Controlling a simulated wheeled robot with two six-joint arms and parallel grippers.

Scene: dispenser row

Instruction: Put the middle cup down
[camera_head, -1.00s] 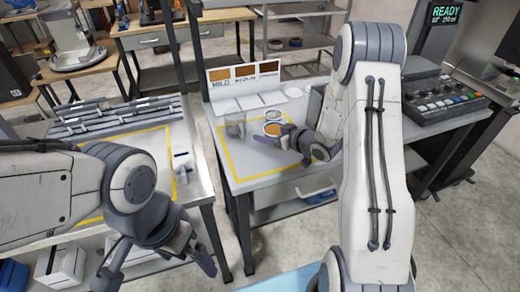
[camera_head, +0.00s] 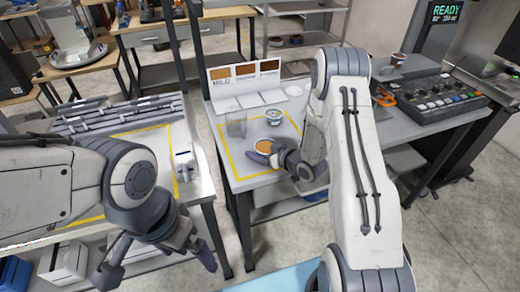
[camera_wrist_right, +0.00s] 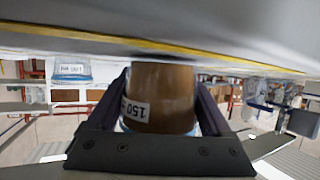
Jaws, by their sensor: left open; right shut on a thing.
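A clear cup of orange-brown liquid (camera_head: 264,146) is at the front of the yellow-outlined area on the right-hand table. My right gripper (camera_head: 270,157) is shut around it. In the right wrist view the brown cup (camera_wrist_right: 165,92) sits between both fingers, with an upside-down "150" label; its base is close to the table, but I cannot tell whether it touches. A lidded cup (camera_head: 273,117) stands behind it, and a clear greyish cup (camera_head: 236,127) stands to the left. My left gripper (camera_head: 155,262) is open and empty, low at the left front.
A sign with colour swatches, its left one marked MILD (camera_head: 222,85), stands at the table's back, with pale square pads (camera_head: 250,100) before it. A button console (camera_head: 440,98) is at the right. The yellow outline (camera_head: 232,170) has free room at front left.

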